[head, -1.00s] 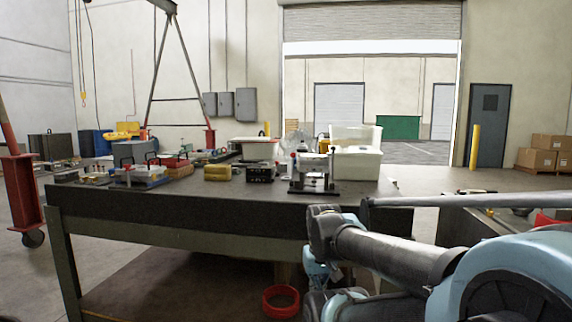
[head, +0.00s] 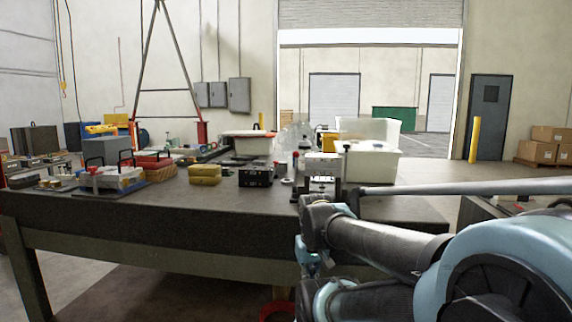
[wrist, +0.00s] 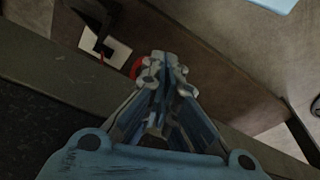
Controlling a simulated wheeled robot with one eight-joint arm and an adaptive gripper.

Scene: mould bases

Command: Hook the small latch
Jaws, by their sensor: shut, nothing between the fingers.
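I cannot make out a small latch in either view; it is hidden or too small to tell. A small press-like device (head: 321,165) with a white top stands near the front edge of the workbench (head: 150,208), partly behind my arm. My gripper (wrist: 163,65) shows in the wrist view with its blue-grey fingers together and nothing between them. It hangs low by the bench's front edge, apart from the objects on top. In the head view it is largely hidden by my arm.
On the bench are a black box (head: 256,176), a yellow block (head: 205,175), an open white bin (head: 371,163) and handled mould pieces (head: 112,176) at left. A red ring (wrist: 136,68) lies below the bench top. The bench's front strip is mostly clear.

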